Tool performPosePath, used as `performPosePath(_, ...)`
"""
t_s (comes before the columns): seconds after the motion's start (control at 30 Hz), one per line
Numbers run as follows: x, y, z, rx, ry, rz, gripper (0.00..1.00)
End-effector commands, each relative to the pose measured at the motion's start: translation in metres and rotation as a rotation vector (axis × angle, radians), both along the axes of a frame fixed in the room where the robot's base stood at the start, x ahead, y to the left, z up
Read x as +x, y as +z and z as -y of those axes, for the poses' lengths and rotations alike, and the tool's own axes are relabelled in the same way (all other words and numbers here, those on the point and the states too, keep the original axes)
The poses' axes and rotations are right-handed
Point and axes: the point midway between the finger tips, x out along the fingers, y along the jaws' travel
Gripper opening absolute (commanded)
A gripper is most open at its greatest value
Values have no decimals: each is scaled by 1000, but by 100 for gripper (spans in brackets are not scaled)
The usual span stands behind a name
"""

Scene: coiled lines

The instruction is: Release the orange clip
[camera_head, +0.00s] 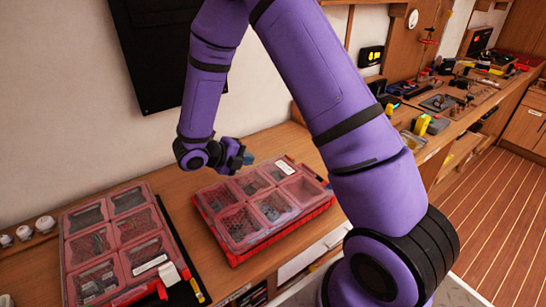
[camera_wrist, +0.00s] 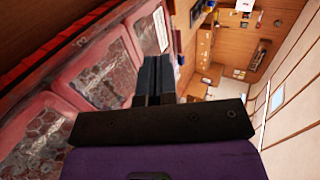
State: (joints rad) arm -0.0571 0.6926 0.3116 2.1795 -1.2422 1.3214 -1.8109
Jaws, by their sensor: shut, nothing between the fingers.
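My gripper (camera_head: 244,158) hangs just above the far side of a red organizer case (camera_head: 243,258) with a clear compartment lid. In the wrist view the two dark fingers (camera_wrist: 153,78) lie together with nothing between them. The lid of the case (camera_wrist: 92,75) fills the left of that view, beside the fingers. Whether the fingers touch it I cannot tell. I cannot make out an orange clip for certain in either view. My wrist hides part of the wrist view.
A second red organizer case (camera_head: 112,240) stands at the left of the wooden bench (camera_head: 185,205), with a red-and-white handled thing (camera_head: 165,280) at its front corner. White knobs (camera_head: 28,231) line the wall. Tools crowd the bench at the right. Bare bench lies between the cases.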

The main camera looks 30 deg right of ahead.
Motion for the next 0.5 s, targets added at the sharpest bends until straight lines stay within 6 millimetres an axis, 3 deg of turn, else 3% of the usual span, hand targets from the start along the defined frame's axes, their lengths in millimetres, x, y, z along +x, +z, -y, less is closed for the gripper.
performPosePath(0.17,0,-9,16,-1,-3,-3,0)
performPosePath(0.5,1,-40,70,0,-6,-2,0)
